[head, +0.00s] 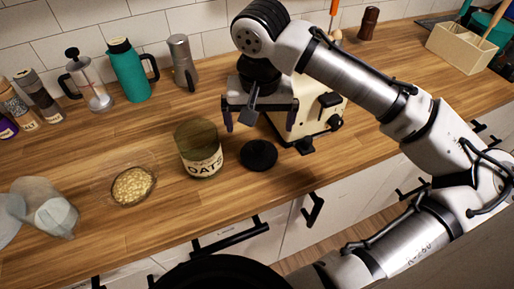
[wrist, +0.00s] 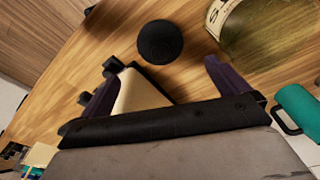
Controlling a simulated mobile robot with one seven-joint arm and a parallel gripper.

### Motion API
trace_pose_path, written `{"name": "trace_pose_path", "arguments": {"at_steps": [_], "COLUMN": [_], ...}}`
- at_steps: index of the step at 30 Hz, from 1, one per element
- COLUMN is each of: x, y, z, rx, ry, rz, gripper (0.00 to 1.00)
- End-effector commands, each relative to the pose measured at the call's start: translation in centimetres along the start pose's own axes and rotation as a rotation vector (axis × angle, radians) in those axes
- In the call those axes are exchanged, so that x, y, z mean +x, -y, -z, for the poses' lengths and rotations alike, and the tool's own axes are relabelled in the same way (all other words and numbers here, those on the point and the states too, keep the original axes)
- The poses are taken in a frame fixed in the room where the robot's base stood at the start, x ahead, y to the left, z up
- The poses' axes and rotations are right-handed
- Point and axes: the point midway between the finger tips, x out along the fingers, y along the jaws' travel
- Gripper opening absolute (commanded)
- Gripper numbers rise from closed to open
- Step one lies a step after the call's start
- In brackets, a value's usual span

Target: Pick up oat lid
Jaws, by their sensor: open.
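A cream appliance (head: 318,118) stands close behind and right of my gripper. A bowl of oats (head: 132,186) is left of the jar. A teal flask (head: 128,72), French press (head: 88,82) and moka pot (head: 182,62) line the wall. Counter in front of the lid is clear.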

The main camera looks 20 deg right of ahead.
Motion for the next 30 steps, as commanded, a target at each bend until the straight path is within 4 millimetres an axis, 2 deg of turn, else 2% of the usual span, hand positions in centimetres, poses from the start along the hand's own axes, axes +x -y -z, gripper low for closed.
{"name": "trace_pose_path", "arguments": {"at_steps": [3,7,14,24,30], "x": [2.3,4.2,5.6,9.8,10.4], "y": [0.0,0.0,0.0,0.0,0.0], "z": [0.0,0.0,0.1,0.5,0.5], "rx": [0.0,-0.001,-0.001,-0.001,-0.002], "ry": [0.001,0.001,-0.001,-0.001,-0.003], "rz": [0.0,0.001,0.001,0.001,0.001], "gripper": [1.0,1.0,1.0,1.0,1.0]}}
